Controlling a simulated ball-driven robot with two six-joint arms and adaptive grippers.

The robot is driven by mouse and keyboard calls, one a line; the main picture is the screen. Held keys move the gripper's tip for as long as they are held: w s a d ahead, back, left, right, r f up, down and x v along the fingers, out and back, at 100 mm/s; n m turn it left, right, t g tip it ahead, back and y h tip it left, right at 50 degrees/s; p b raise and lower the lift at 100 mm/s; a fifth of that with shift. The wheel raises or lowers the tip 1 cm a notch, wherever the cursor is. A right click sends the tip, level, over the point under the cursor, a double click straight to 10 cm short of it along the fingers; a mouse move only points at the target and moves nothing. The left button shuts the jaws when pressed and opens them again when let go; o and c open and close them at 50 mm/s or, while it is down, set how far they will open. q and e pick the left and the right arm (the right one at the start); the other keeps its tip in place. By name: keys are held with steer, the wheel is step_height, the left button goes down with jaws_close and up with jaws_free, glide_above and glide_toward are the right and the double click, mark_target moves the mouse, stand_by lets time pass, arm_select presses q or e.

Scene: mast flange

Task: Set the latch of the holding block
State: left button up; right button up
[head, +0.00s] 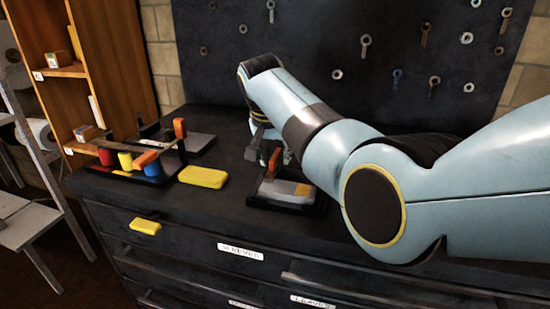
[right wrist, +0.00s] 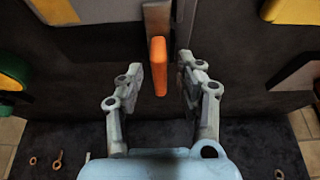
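The holding block (head: 285,192) is a grey and yellow piece on a dark base near the middle of the bench. Its latch (head: 275,160) is a lever with an orange end, standing up at the block's rear left. My right gripper (head: 266,146) is over the block, close to the latch. My left gripper is not in view.
A dark rack (head: 152,166) with red, yellow and blue parts and orange-ended levers stands at the bench's left. A yellow block (head: 203,177) lies beside it. A pegboard (head: 330,50) with hanging hardware rises behind. Labelled drawers (head: 240,250) are below, with a yellow piece (head: 145,226) at the front.

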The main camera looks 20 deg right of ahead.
jaws_close()
